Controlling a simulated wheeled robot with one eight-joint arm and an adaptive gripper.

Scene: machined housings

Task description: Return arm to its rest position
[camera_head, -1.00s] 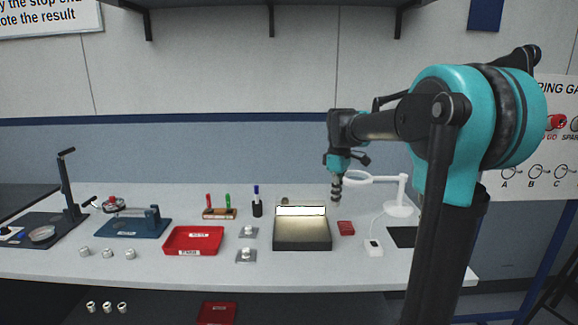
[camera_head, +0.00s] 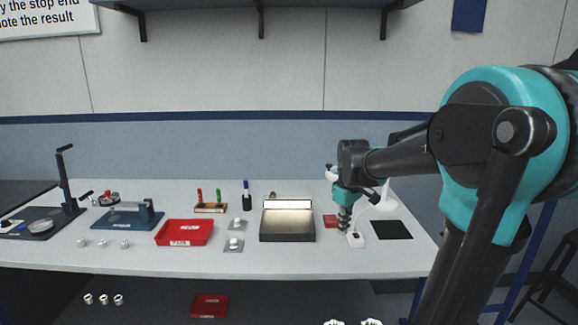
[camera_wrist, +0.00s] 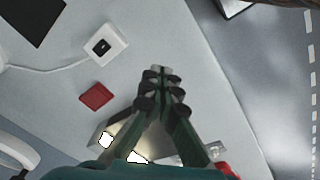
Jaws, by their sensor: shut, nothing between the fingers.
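My gripper (camera_head: 345,222) hangs fingers down over the right part of the bench, in front of the white lamp stand (camera_head: 384,203). Its fingers are together with nothing between them. In the wrist view my gripper (camera_wrist: 161,75) shows its fingertips meeting, with the grey benchtop (camera_wrist: 190,50) below. My arm reaches in from the right side of the head view. The gripper hides part of the lamp.
Near the gripper are a white switch box (camera_head: 356,240), a red block (camera_head: 330,221) and a black mat (camera_head: 391,230). A lit inspection box (camera_head: 287,238) stands left of them. A red tray (camera_head: 184,233) and fixtures lie further left.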

